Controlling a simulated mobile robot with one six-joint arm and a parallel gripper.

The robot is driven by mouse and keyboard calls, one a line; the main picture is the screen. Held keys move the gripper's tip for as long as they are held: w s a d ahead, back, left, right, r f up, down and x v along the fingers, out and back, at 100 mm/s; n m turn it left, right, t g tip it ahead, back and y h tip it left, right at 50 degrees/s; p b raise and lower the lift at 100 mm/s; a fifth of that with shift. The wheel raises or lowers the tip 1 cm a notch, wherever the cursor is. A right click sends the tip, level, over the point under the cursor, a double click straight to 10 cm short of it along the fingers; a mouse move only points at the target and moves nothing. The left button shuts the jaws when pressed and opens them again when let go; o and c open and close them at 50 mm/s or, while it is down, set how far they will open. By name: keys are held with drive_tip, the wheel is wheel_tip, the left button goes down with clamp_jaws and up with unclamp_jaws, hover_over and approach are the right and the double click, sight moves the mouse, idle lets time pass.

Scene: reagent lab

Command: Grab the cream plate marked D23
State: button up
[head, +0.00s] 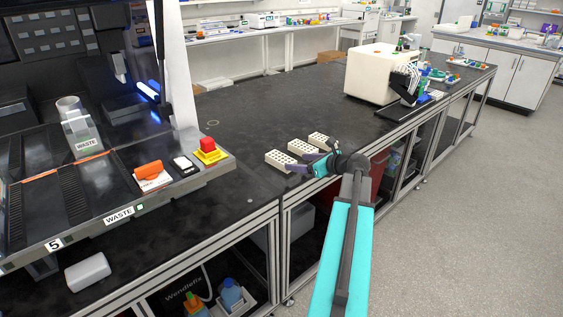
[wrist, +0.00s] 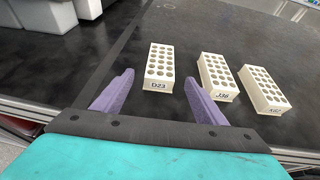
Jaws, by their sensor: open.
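The cream plate marked D23 (wrist: 159,66) is a small block with rows of round holes, on the black bench. It is the leftmost of three alike in the wrist view and the nearest one in the head view (head: 280,160). My gripper (wrist: 156,78) has purple fingers spread apart, with nothing held. In the wrist view the plate appears between the fingertips, with its D23 label facing me. I cannot tell whether the fingers are level with it or above it. In the head view my gripper (head: 298,164) is just right of this plate.
Two similar cream plates, one seemingly marked J36 (wrist: 217,77) and one with an unclear label (wrist: 263,90), stand to the right. A large dark machine (head: 100,190) stands left on the bench. A cream box-shaped device (head: 372,75) stands farther back. The bench between is mostly clear.

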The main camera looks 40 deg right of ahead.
sight(286, 160)
drive_tip(key=shift+x, duration=1.25)
drive_tip(key=shift+w, duration=0.1)
drive_tip(key=shift+p+x, duration=0.35)
drive_tip(key=shift+x, duration=2.15)
drive_tip(key=c, duration=1.1)
drive_tip(key=shift+r, duration=0.1)
